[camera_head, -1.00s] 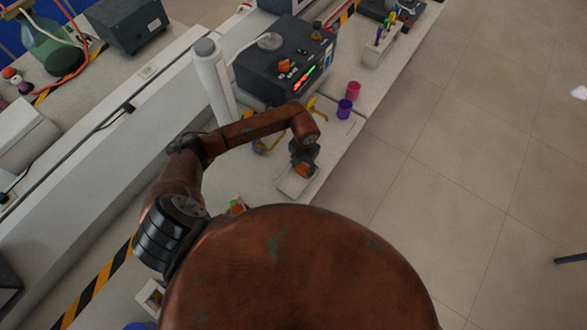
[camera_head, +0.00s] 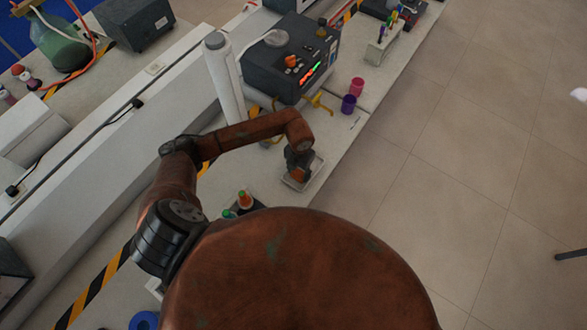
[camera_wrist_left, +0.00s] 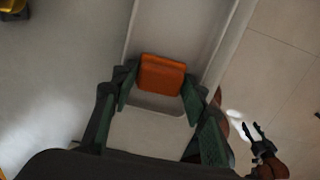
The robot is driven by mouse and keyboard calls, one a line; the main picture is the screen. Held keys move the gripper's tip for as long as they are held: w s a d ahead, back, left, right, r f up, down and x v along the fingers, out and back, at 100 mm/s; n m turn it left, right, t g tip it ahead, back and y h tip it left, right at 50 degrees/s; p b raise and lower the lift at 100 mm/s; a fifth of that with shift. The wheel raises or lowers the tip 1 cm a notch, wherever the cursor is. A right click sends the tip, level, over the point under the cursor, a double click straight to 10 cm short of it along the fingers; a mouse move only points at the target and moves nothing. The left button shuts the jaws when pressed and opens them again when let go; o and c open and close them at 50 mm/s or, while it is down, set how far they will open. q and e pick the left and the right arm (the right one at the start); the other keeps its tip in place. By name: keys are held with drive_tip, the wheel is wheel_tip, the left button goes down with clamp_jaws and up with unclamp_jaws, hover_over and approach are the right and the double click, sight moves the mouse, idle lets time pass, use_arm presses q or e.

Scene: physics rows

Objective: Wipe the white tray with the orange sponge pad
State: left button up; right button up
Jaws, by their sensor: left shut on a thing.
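The orange sponge pad (camera_wrist_left: 162,74) is held between the green-padded fingers of my left gripper (camera_wrist_left: 160,82), which is shut on it. In the head view, the sponge (camera_head: 297,175) shows under my left gripper (camera_head: 298,168), over the white tray (camera_head: 317,170). The tray (camera_wrist_left: 178,28) extends ahead of the sponge in the left wrist view, with raised side walls. The sponge is within the tray's outline; whether it touches the floor cannot be told. My right gripper (camera_wrist_left: 256,132) shows small at the lower right of the wrist view, fingers apart and empty. It is out of the head view.
A purple cup (camera_head: 348,103) and a pink cup (camera_head: 357,86) stand beyond the tray near the bench edge. A dark instrument box (camera_head: 286,62) and a white roll (camera_head: 223,78) stand behind. Small orange- and green-capped items (camera_head: 244,200) lie nearer. Open floor is right.

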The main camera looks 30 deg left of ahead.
use_arm(q)
drive_tip(key=shift+s, duration=0.45)
drive_tip(key=r, duration=0.1)
drive_tip(key=r+p, duration=0.1)
drive_tip(key=shift+s+a+r, duration=0.1)
drive_tip(key=shift+s+r, duration=0.2)
drive_tip(key=shift+w+r+p, duration=0.2)
drive_tip(key=shift+r+p, duration=0.3)
drive_tip(key=shift+p, duration=0.05)
drive_tip(key=shift+s+r+p, duration=0.1)
drive_tip(key=shift+r+p, duration=0.35)
drive_tip(key=shift+r, duration=0.4)
drive_tip(key=shift+r+p, duration=0.85)
drive_tip(key=shift+r, duration=0.6)
use_arm(e)
wheel_tip(320, 180, up, 5)
drive_tip(key=shift+f, duration=0.15)
drive_tip(key=shift+s, duration=0.1)
